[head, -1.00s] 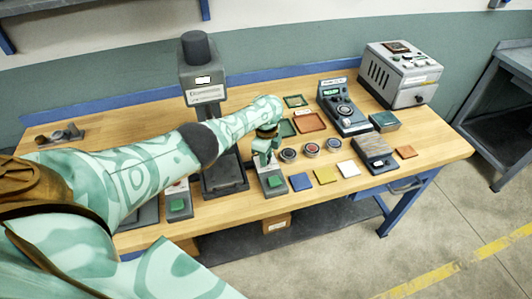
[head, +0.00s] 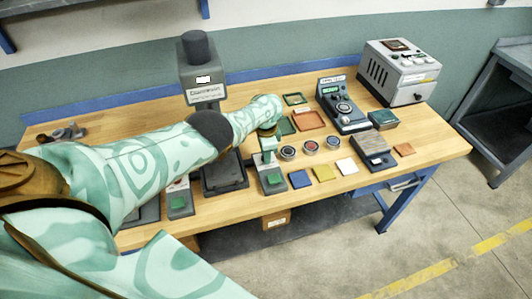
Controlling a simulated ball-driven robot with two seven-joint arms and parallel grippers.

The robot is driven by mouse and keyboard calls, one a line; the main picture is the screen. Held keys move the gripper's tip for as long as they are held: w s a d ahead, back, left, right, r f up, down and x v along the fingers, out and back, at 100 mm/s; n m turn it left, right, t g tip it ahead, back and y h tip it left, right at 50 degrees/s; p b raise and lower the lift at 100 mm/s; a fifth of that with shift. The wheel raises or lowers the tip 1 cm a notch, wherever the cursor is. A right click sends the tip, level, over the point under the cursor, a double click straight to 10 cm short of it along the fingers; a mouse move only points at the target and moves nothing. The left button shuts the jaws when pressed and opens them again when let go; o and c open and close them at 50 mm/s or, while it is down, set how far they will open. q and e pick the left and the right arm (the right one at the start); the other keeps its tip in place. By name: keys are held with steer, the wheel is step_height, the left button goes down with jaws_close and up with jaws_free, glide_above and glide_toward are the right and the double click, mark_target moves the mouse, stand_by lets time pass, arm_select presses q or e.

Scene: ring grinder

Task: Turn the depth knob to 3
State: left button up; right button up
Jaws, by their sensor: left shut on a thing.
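My left arm reaches in from the left, and its gripper (head: 268,153) points down over the back part of a small grey box (head: 273,186) with a green square on its front. The gripper is shut on what looks like the depth knob at the back of this box. The fingers hide the knob, so its setting and any numbers cannot be read. My right gripper is not in view.
A dark grinder column (head: 203,75) stands left of the gripper, behind my arm. Several round dishes (head: 288,153) and coloured tiles (head: 300,179) lie close on the right. A dial device (head: 342,108) and a grey machine (head: 398,75) stand further right on the wooden bench (head: 432,142).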

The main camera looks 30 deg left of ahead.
arm_select(q)
steer(key=shift+r, duration=0.1)
stand_by(0.3)
steer(key=o, duration=1)
step_height(320, 180, up, 16)
steer(key=p, duration=1.4)
